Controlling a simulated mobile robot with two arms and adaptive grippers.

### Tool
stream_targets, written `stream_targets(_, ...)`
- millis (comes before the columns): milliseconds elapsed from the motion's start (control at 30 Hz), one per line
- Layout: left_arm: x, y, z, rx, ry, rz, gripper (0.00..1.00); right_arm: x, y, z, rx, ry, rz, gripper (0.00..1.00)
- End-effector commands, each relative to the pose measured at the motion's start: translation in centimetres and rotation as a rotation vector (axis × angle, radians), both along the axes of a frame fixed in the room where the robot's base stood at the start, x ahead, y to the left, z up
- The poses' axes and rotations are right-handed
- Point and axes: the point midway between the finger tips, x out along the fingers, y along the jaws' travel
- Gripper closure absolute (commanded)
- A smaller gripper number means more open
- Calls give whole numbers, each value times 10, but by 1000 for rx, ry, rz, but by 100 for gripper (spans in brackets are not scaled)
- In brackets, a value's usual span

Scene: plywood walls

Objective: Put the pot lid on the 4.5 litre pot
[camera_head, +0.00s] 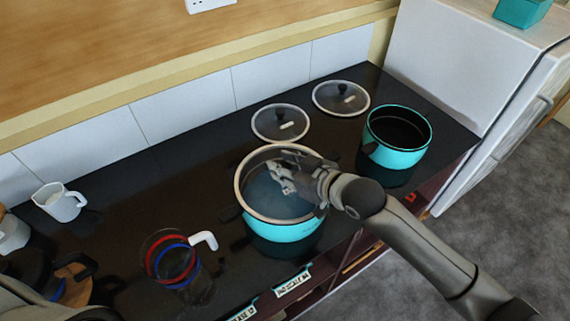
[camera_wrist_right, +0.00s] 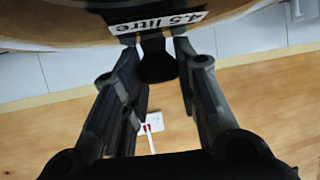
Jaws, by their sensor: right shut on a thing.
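The large teal pot (camera_head: 285,233) stands on the black counter in the middle of the head view. A glass lid with a pale rim (camera_head: 258,195) is over its mouth; I cannot tell whether it touches the pot. My right gripper (camera_head: 284,174) is above this lid. In the right wrist view the lid (camera_wrist_right: 60,28) carries a "4.5 litre" label (camera_wrist_right: 156,22), and its black knob (camera_wrist_right: 157,62) is between the fingers of my right gripper, which is shut on it. My left gripper is not in view.
Two more glass lids (camera_head: 268,126) (camera_head: 329,101) lie behind the pot. A smaller teal pot (camera_head: 397,158) stands open to the right. A glass jug (camera_head: 172,262) with red and blue bands is in front on the left, a white mug (camera_head: 63,206) farther left.

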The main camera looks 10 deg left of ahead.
Motion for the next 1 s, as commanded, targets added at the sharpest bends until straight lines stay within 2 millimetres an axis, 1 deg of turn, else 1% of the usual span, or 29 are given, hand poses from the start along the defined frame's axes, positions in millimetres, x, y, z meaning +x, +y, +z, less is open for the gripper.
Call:
stream_targets(200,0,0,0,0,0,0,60,0,1,2,3,-3,0,100)
stream_targets(233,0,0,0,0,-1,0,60,0,1,2,3,-3,0,69)
stream_targets(400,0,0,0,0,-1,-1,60,0,0,1,2,-2,0,47)
stream_targets(767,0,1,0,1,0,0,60,-1,-2,-1,-2,2,0,47)
stream_targets(867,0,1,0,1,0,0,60,-4,-7,2,-2,2,-1,47)
stream_targets(1000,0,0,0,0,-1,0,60,-13,-21,11,-1,0,-2,47)
